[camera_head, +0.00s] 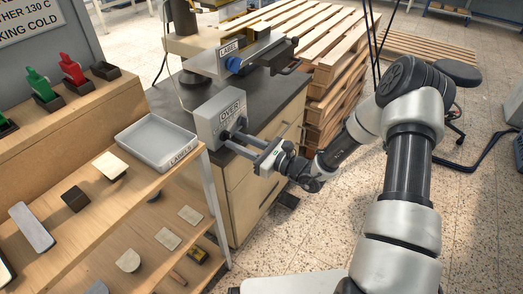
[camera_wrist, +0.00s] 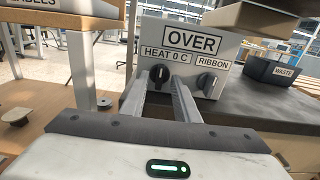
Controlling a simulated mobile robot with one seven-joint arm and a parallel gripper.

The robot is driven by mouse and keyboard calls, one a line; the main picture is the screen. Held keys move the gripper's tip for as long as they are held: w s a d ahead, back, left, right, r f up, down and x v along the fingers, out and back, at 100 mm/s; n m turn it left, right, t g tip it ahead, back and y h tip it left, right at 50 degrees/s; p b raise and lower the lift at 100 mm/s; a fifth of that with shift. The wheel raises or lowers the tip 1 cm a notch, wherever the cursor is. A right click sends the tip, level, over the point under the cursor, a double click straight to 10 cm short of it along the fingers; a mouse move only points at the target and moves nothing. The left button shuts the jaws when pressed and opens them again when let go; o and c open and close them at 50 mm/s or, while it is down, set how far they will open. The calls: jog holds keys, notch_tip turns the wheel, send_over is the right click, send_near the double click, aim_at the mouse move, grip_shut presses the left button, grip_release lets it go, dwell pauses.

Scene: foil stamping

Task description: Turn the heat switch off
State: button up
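The grey control box (camera_head: 208,122) stands at the bench's front corner. In the wrist view the box (camera_wrist: 225,58) shows an OVER sign (camera_wrist: 193,39), a HEAT 0 C label (camera_wrist: 163,55) and a RIBBON label (camera_wrist: 213,63). The heat switch (camera_wrist: 159,74) is a dark round knob with a light mark, under its label. My gripper (camera_head: 236,132) reaches to the box front. In the wrist view my gripper (camera_wrist: 159,78) is open, one finger on each side of the heat switch. Finger contact cannot be told.
A stamping machine marked LABEL (camera_head: 235,60) stands behind the box on the dark bench (camera_head: 277,87). A LABELS tray (camera_head: 153,139) sits on the wooden shelf at left. A WASTE bin (camera_wrist: 275,71) is right of the box. Wooden pallets (camera_head: 330,75) stand behind.

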jog(key=p+v, duration=0.2)
jog(key=v, duration=1.4)
jog(key=shift+s, duration=0.2)
jog(key=shift+d, duration=0.1)
jog(key=s+a+r+n+g+h, duration=0.4)
jog(key=s+r+n+g+h, duration=0.55)
jog(key=s+r+n, duration=0.75)
jog(key=s+d+r+n+t+h, duration=0.35)
jog(key=d+r+n+h, duration=0.2)
jog(key=r+n, duration=0.3)
notch_tip(320, 180, up, 22)
jog(key=p, duration=2.1)
jog(key=shift+d+f+t+y, duration=0.25)
jog(key=shift+d+t+y, duration=0.05)
jog(key=shift+d+y, duration=0.15)
